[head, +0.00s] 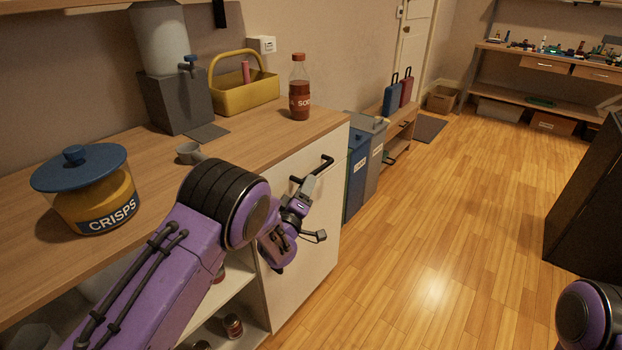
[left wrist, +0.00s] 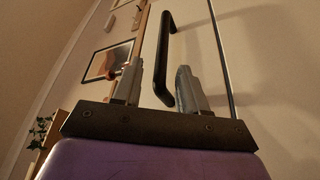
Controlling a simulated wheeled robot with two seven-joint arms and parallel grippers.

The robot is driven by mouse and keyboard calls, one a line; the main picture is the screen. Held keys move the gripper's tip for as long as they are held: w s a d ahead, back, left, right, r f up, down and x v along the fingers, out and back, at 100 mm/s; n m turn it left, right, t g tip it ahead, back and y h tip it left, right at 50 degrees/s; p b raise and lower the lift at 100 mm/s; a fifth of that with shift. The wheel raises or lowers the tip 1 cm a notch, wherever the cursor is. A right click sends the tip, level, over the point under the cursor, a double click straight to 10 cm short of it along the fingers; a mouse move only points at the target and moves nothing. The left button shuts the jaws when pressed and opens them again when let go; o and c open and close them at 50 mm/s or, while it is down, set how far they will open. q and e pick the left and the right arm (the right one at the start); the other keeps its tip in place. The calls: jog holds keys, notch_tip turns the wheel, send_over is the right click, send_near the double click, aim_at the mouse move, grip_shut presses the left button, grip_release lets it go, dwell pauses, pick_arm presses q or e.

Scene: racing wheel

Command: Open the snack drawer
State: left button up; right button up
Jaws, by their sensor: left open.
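The snack drawer's cream front (head: 307,240) is at the right end of the wooden counter in the head view, with a black bar handle (head: 312,174) near its top. The front looks closed against the cabinet. My left gripper (head: 310,212) is in front of it, just below the handle. In the left wrist view the black handle (left wrist: 167,60) stands ahead of the two grey fingers of my left gripper (left wrist: 158,85), its lower end showing between them. The fingers are apart, and I cannot tell whether they touch the handle. The right gripper is out of view.
On the counter (head: 240,153) stand a crisps jar (head: 97,188), a grey cup (head: 188,152), a drink dispenser (head: 172,70), a yellow basket (head: 243,92) and a soda bottle (head: 299,88). Bins (head: 366,165) stand beyond the cabinet. The wooden floor (head: 450,220) is clear.

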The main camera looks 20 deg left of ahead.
pick_arm(q)
jog(key=x, duration=0.5)
jog(key=shift+w, duration=0.3)
grip_shut()
jog(key=shift+a, duration=0.1)
